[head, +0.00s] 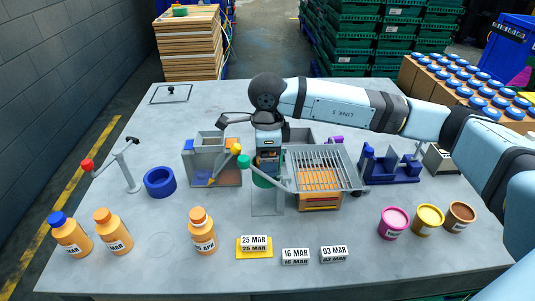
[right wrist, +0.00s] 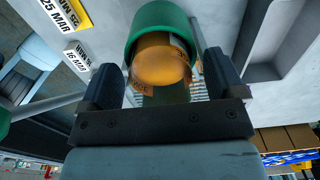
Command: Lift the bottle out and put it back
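My right gripper (head: 267,170) points down over the middle of the table. In the right wrist view its two dark fingers (right wrist: 163,80) stand wide apart. An orange bottle (right wrist: 160,62) sits inside a green ring-shaped holder (right wrist: 147,17) between them, and I see no clear contact. In the head view the green holder (head: 262,181) is mostly hidden behind a lever and my gripper. Three other orange bottles stand at the front left: one with a blue cap (head: 70,236), one with an orange cap (head: 113,232), and one further right (head: 202,232). My left gripper is out of view.
A wire rack (head: 325,168) stands right of the gripper, a grey bin unit (head: 203,172) left of it. Date blocks (head: 295,256) lie in front; pink, yellow and brown jars (head: 393,223) stand front right. A blue ring (head: 160,182) and red-knobbed lever (head: 127,168) are at left.

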